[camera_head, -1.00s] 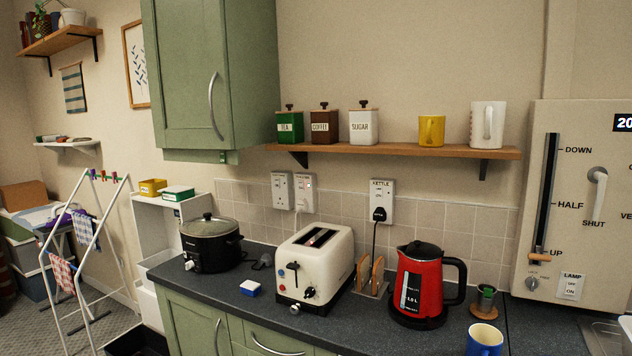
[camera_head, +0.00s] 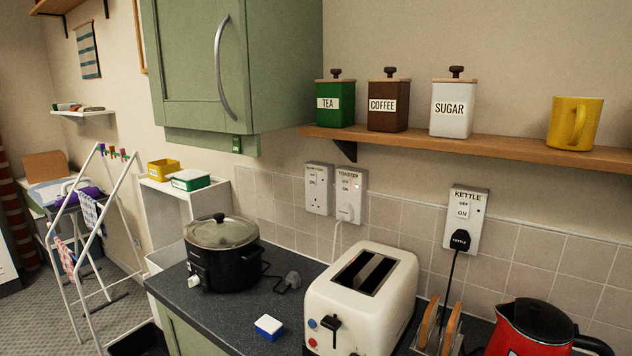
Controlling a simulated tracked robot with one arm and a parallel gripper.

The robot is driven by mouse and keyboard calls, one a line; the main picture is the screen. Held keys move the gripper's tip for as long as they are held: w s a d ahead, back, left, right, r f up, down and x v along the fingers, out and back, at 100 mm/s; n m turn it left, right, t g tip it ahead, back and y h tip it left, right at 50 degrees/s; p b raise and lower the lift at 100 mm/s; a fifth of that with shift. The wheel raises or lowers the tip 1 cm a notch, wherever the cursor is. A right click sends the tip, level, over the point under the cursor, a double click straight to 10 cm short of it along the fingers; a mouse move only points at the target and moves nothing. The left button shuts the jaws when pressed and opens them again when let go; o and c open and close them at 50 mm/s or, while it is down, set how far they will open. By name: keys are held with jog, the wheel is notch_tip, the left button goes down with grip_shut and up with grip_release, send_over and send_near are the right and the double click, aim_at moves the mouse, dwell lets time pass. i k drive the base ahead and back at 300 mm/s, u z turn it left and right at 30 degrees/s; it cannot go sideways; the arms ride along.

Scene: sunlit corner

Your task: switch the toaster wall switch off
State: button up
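The toaster wall switch (camera_head: 349,194) is a white socket plate labelled TOASTER on the wall above the counter, with a small red light showing and a plug in its lower part. Its rocker is too small to read clearly. A white cord runs down from the plug behind the cream toaster (camera_head: 362,298), which stands on the counter with its slots on top. A similar plate (camera_head: 318,188) sits just left of it with no plug. The kettle switch (camera_head: 465,219) is further right with a black plug in it. My gripper is not in view.
A wooden shelf (camera_head: 471,146) with canisters and a yellow mug (camera_head: 574,123) runs above the switches. A green cupboard (camera_head: 213,70) hangs at upper left. A slow cooker (camera_head: 222,250), a loose plug (camera_head: 292,280), a toast rack (camera_head: 438,326) and a red kettle (camera_head: 530,328) stand on the counter.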

aim_at(346, 182)
jog(key=z, duration=0.1)
jog(key=k, duration=0.6)
jog(key=z, duration=0.35)
jog(key=i, duration=1.6)
jog(key=u, duration=0.6)
